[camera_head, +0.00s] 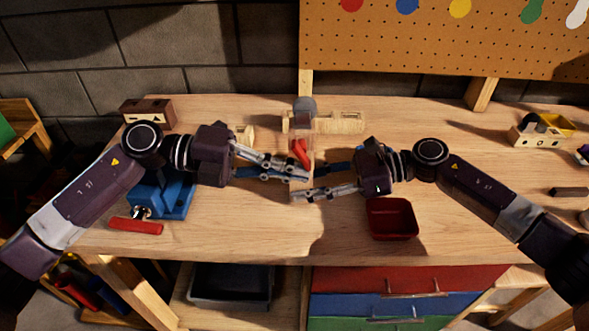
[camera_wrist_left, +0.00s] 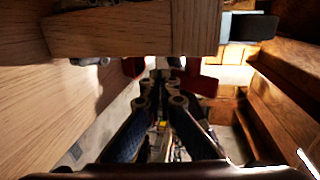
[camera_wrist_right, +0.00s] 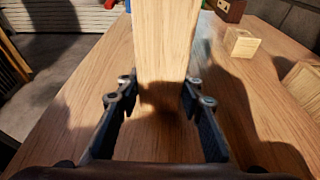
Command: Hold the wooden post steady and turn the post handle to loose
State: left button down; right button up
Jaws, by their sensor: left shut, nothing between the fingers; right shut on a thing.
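The wooden post (camera_wrist_right: 165,45) stands between the fingers of my right gripper (camera_wrist_right: 158,90), which is shut on it. In the head view that right gripper (camera_head: 312,182) reaches the post from the right. The red post handle (camera_head: 300,152) shows just above the tips of my left gripper (camera_head: 305,171). My left gripper is shut and empty. In the left wrist view its closed fingers (camera_wrist_left: 160,82) point between red parts of the handle (camera_wrist_left: 197,82), below a wooden piece (camera_wrist_left: 130,28). Whether they touch the handle I cannot tell. A grey round knob (camera_head: 304,104) is at the far end.
A pale wooden piece (camera_head: 340,122) lies behind the post. A blue vise (camera_head: 162,198) with a red handle (camera_head: 135,226) is at the left, below my left arm. A dark red tray (camera_head: 391,220) sits near the front edge. A pegboard (camera_head: 440,40) stands behind the bench.

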dwell(0.5)
pick_arm(q)
jog(key=v, duration=1.2)
jog(key=s+r+n+t+h, duration=0.3)
jog(key=s+r+n+h, duration=0.7)
jog(key=n, duration=0.4)
jog(key=f+n+t+y, duration=0.3)
jog(key=f+n+t, duration=0.1)
jog(key=n, duration=0.8)
jog(key=f+n+t+y, duration=0.4)
jog(key=f+n, duration=0.3)
jog(key=n, duration=0.5)
jog(key=w+d+f+n+t+y, duration=0.1)
jog(key=f+n+t+y, duration=0.2)
jog(key=n, duration=0.8)
notch_tip(320, 180, down, 3)
jog(key=shift+n+t+y, duration=0.4)
jog(key=shift+t, duration=0.8)
jog(key=shift+w+d, duration=0.15)
jog(key=shift+w, duration=0.05)
jog(key=s+d+x, duration=0.1)
jog(key=s+x, duration=0.1)
jog(key=x, duration=1)
jog(key=shift+d+r, duration=0.4)
jog(key=shift+r, duration=0.05)
